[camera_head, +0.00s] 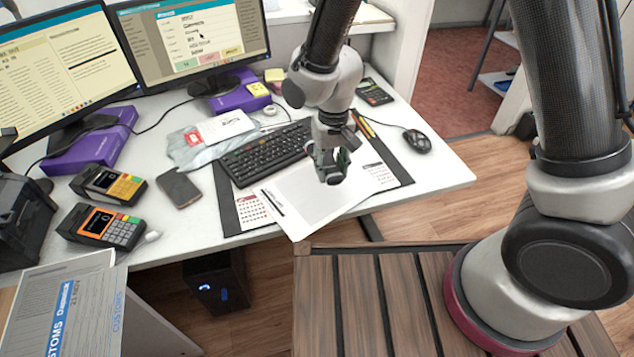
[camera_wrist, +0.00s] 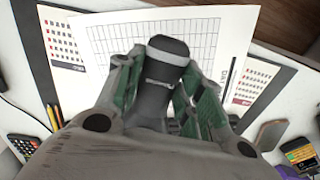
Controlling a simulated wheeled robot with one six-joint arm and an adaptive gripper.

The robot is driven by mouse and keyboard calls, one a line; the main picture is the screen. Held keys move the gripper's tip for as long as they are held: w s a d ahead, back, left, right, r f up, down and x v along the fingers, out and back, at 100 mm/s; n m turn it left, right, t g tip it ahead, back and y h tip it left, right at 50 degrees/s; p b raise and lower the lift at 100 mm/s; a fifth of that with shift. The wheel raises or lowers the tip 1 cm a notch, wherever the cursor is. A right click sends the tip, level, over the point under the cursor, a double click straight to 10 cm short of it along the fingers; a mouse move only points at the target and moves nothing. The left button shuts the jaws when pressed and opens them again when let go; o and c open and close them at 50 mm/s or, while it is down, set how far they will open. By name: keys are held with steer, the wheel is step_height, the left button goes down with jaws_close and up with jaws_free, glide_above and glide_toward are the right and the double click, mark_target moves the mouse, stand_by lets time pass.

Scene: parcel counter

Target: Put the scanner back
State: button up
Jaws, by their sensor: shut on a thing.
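My gripper (camera_head: 330,165) is over the desk pad, above the white sheet. In the wrist view my gripper (camera_wrist: 158,88) has its green-lined fingers closed on both sides of a dark grey, rounded thing with a pale band, which looks like the scanner (camera_wrist: 160,75). Its far end points toward the printed grid sheet. The lower part of the scanner is hidden by my gripper. In the head view it is mostly hidden by the fingers, and I cannot tell whether it touches the paper. I cannot make out a holder for the scanner.
A keyboard (camera_head: 268,152) lies just behind and left of my gripper, a mouse (camera_head: 417,141) to the right. A phone (camera_head: 180,187) and two card terminals (camera_head: 108,184) (camera_head: 102,227) are on the left. Two monitors (camera_head: 190,35) (camera_head: 65,70) stand behind. The desk's right front corner is clear.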

mark_target(330, 196)
step_height(330, 196, down, 7)
steer(key=shift+f, duration=0.2)
stand_by(0.3)
steer(key=o, duration=1.1)
steer(key=shift+f, duration=0.15)
steer(key=shift+o, duration=0.2)
